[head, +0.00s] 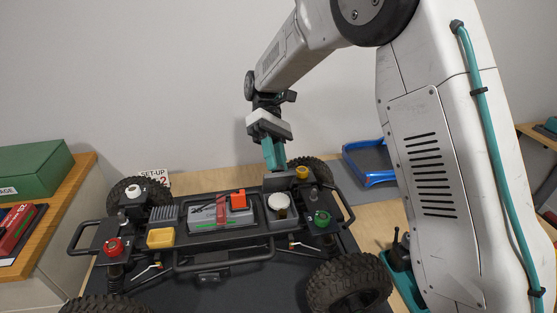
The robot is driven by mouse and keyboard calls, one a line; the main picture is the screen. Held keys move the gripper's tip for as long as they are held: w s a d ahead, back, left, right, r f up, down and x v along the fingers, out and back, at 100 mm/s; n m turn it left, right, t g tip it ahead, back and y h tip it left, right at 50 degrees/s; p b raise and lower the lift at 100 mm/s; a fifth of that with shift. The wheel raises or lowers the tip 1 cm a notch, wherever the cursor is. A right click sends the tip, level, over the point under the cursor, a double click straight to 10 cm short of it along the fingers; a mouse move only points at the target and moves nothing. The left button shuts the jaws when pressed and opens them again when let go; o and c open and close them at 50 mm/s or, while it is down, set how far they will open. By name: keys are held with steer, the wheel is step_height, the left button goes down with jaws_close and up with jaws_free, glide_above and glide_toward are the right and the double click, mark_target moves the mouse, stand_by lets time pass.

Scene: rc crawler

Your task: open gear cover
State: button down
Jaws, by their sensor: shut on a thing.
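The RC crawler chassis (225,255) stands on a dark mat on the table, with its electronics tray facing up. My gripper (275,164) has teal fingers and points down at the far right part of the chassis. It is shut on the dark grey gear cover (278,182), whose upper edge is at the fingertips.
A blue tray (370,163) lies behind right. A green box (30,174) is at left.

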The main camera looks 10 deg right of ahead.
stand_by(0.4)
steer(key=c, duration=1.2)
jaws_free()
steer(key=shift+o, duration=0.2)
